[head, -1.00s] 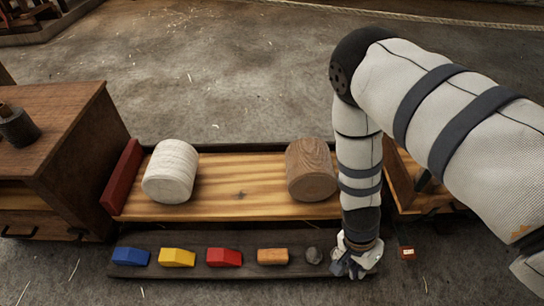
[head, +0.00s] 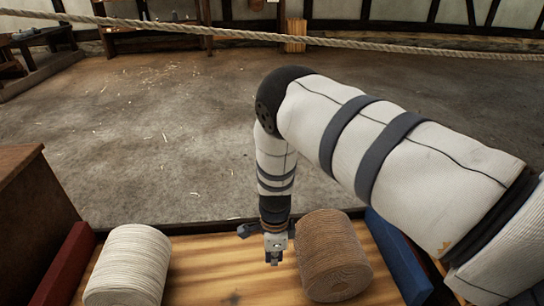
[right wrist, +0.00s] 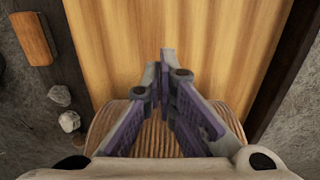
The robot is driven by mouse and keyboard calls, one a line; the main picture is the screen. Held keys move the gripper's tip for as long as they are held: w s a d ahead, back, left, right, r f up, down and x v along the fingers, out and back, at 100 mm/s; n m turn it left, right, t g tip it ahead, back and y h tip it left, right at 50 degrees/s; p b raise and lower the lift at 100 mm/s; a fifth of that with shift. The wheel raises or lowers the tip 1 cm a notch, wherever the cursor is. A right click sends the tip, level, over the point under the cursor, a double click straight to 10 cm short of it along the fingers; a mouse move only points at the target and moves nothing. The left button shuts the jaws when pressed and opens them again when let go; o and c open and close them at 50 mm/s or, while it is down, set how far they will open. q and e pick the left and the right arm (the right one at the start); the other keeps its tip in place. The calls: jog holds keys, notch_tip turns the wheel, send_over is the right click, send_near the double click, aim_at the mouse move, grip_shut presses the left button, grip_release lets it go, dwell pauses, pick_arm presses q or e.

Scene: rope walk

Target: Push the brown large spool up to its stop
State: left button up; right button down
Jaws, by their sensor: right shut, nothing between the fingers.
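The brown large spool (head: 332,262) lies on the wooden bench top, right of centre in the head view. A blue end board (head: 398,260) stands just right of it, and a red end board (head: 66,268) is at the far left. My right gripper (head: 274,258) is shut and empty, pointing down just left of the brown spool; I cannot tell whether it touches. In the right wrist view the shut fingers (right wrist: 160,78) show in front of the ribbed brown spool (right wrist: 103,122), which they partly hide. My left gripper is not in view.
A white spool (head: 130,262) lies on the left part of the bench top (head: 212,262). Bare bench lies between it and my gripper. An orange block (right wrist: 34,37) and grey stones (right wrist: 66,112) lie beside the bench. A rope (head: 300,38) spans the background.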

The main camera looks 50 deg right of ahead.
notch_tip(320, 180, down, 4)
jog(key=shift+s+f+b, duration=0.1)
jog(key=shift+f+b, duration=0.15)
jog(key=shift+b, duration=0.45)
jog(key=shift+s+d+r, duration=0.1)
jog(key=shift+s+d, duration=0.85)
jog(key=shift+d, duration=0.3)
jog(key=shift+s+d, duration=0.25)
jog(key=shift+d, duration=0.05)
jog(key=s+d+p, duration=0.1)
jog(key=s+d, duration=0.2)
jog(key=s+d+p, duration=0.1)
jog(key=s+d, duration=0.2)
jog(key=d, duration=0.1)
jog(key=shift+s+d, duration=0.6)
jog(key=shift+d, duration=0.05)
